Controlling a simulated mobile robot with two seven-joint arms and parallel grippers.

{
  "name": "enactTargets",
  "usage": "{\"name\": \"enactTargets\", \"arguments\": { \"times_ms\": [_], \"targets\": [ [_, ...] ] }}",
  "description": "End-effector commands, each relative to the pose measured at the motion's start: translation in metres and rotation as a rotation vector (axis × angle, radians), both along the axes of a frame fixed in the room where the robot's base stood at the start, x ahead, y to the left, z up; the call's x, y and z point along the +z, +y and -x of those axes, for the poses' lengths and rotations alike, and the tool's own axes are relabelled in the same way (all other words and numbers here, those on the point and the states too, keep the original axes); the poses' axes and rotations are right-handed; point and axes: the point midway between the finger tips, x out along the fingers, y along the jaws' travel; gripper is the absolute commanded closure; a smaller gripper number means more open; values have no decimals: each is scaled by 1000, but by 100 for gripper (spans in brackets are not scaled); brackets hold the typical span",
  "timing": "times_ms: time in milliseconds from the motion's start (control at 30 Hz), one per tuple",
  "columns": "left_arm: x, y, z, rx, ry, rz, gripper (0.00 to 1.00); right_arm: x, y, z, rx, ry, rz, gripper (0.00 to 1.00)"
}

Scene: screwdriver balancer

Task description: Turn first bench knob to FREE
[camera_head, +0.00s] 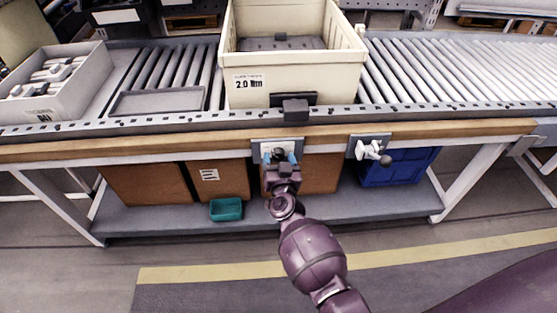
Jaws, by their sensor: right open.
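Two knobs sit on grey plates on the bench's wooden front edge. The left knob (279,153) is dark where it shows, and my gripper hides most of it and the lower part of its plate (277,141). The right knob (368,150) has a white body and a dark ball end pointing to the lower right. My right gripper (280,158) is open, with its blue fingertips on either side of the left knob; I cannot tell whether they touch it. The setting marks are too small to read. My left gripper is not in view.
A cream bin (245,68) labelled 2.0 Nm stands on the roller conveyor (440,75) above the knobs. A grey bin (84,86) of parts is at the left. Brown boxes (146,184), a teal tray (226,209) and a blue crate (402,168) are on the lower shelf.

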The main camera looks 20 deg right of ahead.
Motion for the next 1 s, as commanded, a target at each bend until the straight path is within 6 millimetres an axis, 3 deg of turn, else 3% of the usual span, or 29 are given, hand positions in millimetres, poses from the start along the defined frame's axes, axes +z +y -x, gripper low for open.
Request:
{"name": "enactTargets", "arguments": {
  "times_ms": [133,433,767,1000],
  "targets": [
    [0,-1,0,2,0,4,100,0,0,0,0,0,0,39],
    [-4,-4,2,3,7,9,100,0,0,0,0,0,0,85],
    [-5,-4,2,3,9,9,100,0,0,0,0,-13,-42,85],
    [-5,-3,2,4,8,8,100,-1,0,0,0,-53,-183,85]
  ]
}}
